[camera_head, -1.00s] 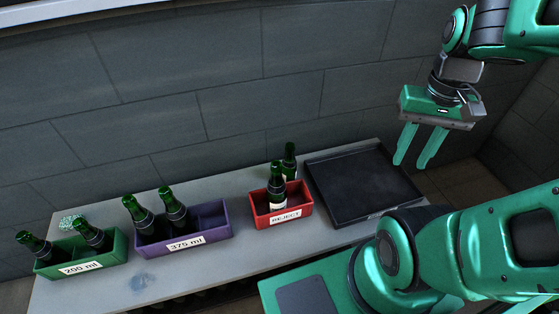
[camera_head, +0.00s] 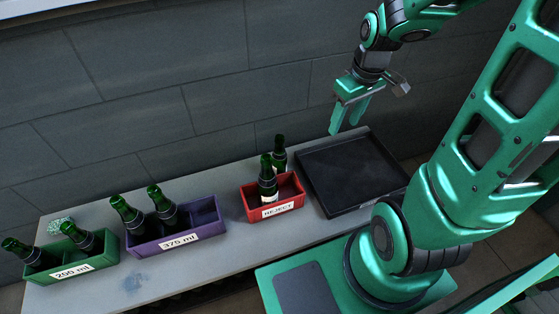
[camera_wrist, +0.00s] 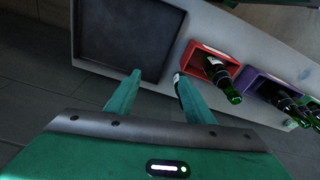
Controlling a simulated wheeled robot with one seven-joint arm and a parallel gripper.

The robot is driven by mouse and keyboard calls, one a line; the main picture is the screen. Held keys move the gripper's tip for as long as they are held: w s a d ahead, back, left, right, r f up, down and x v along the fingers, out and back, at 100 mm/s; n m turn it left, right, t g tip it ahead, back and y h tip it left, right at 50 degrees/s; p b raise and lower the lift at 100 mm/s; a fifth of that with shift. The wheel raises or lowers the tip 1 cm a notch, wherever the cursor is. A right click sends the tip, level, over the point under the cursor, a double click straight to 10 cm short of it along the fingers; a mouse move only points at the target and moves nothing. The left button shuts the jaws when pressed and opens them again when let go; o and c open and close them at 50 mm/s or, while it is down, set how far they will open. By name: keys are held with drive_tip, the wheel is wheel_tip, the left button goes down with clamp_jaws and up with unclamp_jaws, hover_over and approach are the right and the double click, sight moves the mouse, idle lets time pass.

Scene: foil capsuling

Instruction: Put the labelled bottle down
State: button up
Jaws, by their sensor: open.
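A green bottle with a white label (camera_head: 268,184) stands in the red REJECT crate (camera_head: 284,209). Another dark green bottle (camera_head: 279,152) stands just behind it, its lower part hidden; I cannot tell from the head view whether it is inside the crate. In the wrist view a bottle (camera_wrist: 222,77) shows in the red crate (camera_wrist: 197,52), and a sliver of another bottle with a pale patch shows by my right-hand finger. My gripper (camera_head: 345,128) is open and empty, above the back edge of the black tray. Its spread fingers also show in the wrist view (camera_wrist: 158,74).
The black tray (camera_head: 352,176) is empty, right of the red crate. A purple 375 ml crate (camera_head: 206,217) and a green 200 ml crate (camera_head: 96,262) hold two bottles each at the left. Bare bench lies between the purple and red crates.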

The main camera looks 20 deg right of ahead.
sight(282, 138)
drive_tip(key=w+a+f+n+y, duration=0.1)
drive_tip(key=w+a+f+n, duration=0.1)
drive_tip(key=w+a+f, duration=0.1)
drive_tip(key=w+a+f+n+t+y, duration=0.1)
drive_tip(key=w+a+f+n, duration=0.1)
drive_tip(key=w+a+f, duration=0.1)
drive_tip(key=w+a+f+n+y, duration=0.1)
drive_tip(key=w+a+f+n, duration=0.1)
drive_tip(key=w+a, duration=0.3)
drive_tip(key=shift+w+f+n+t, duration=0.3)
drive_tip(key=shift+f, duration=0.5)
drive_tip(key=shift+x, duration=5.4)
drive_tip(key=shift+w+a+r, duration=0.1)
drive_tip(key=shift+w+a, duration=0.05)
drive_tip(key=shift+a, duration=0.05)
clamp_jaws()
